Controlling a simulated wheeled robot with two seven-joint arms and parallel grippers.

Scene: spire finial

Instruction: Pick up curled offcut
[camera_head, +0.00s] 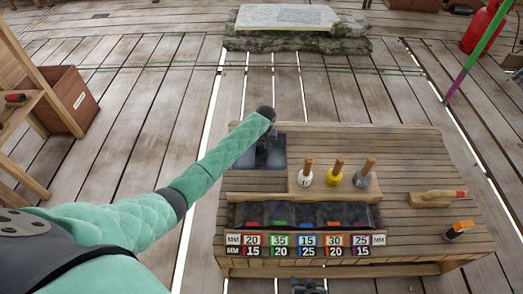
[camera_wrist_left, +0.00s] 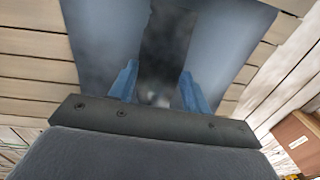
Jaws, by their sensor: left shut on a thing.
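My left gripper (camera_head: 266,146) is over the left back part of the wooden bench, at a dark blue-grey sheet (camera_head: 271,160). In the left wrist view, its two blue fingers (camera_wrist_left: 158,78) are apart with dark grey, blurred material between them. This seems to be the curled offcut (camera_wrist_left: 165,45), and the gripper is shut on it. Its full outline is hidden by the wrist and fingers, and I cannot tell whether it is clear of the bench. My right gripper (camera_head: 308,286) just shows at the bottom edge, in front of the bench, too small to read.
The bench (camera_head: 415,155) holds a block with several wooden-handled tools (camera_head: 338,172), a dark divided tray (camera_head: 306,215) above number labels (camera_head: 306,244), a wooden plane-like tool (camera_head: 437,198) and an orange-tipped item (camera_head: 459,230). A stone slab (camera_head: 290,18) lies behind.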

